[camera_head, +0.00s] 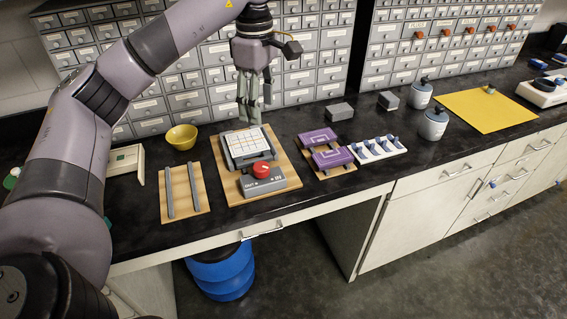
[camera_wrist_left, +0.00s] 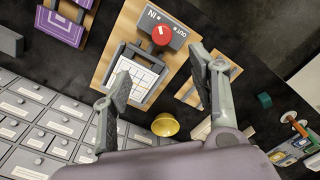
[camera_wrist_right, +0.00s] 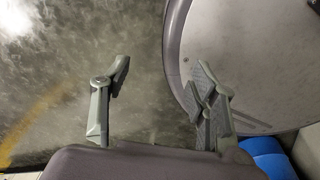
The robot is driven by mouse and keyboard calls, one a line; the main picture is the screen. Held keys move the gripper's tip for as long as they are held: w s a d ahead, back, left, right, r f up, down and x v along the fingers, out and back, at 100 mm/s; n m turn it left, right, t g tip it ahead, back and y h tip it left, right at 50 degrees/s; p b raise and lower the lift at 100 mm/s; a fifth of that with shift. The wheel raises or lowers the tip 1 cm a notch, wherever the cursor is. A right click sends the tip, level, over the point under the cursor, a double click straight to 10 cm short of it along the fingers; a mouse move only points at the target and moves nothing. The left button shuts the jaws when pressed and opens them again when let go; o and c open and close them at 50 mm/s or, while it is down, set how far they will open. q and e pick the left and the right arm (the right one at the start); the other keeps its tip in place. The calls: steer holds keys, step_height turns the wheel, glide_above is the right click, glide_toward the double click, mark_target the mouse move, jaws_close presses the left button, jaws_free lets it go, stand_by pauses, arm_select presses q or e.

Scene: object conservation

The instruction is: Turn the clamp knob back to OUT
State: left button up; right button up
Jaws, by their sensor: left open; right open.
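The clamp knob (camera_head: 261,170) is a red round knob on a grey block (camera_head: 263,186) at the front of a wooden board (camera_head: 285,170). The block is marked OUT on the left and IN on the right in the head view. In the left wrist view the knob (camera_wrist_left: 162,36) shows a small white mark that seems to lean toward the IN side. A clamp frame with a white grid sheet (camera_head: 248,146) lies behind it. My left gripper (camera_head: 249,112) is open and empty, pointing down above the board's back edge, apart from the knob. My right gripper (camera_wrist_right: 160,82) is open and empty above the floor.
Left of the board lie a wooden plate with two grey rails (camera_head: 183,191) and a yellow bowl (camera_head: 181,137). Right of it are purple trays (camera_head: 331,158) and a white strip of blue-topped pegs (camera_head: 378,149). Grey drawer cabinets (camera_head: 315,70) stand behind.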

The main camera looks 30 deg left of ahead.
arm_select(q)
steer(key=b, duration=0.1)
glide_above(261, 166)
step_height(261, 166, down, 5)
step_height(261, 166, down, 11)
steer(key=shift+f+p, duration=0.1)
steer(key=shift+p, duration=0.6)
steer(key=shift+f, duration=0.5)
arm_select(e)
steer(key=shift+s+a+r, duration=0.2)
steer(key=shift+s+a, duration=0.15)
arm_select(q)
steer(key=shift+c, duration=0.4)
steer(key=c, duration=1.1)
arm_select(e)
steer(key=shift+a, duration=0.3)
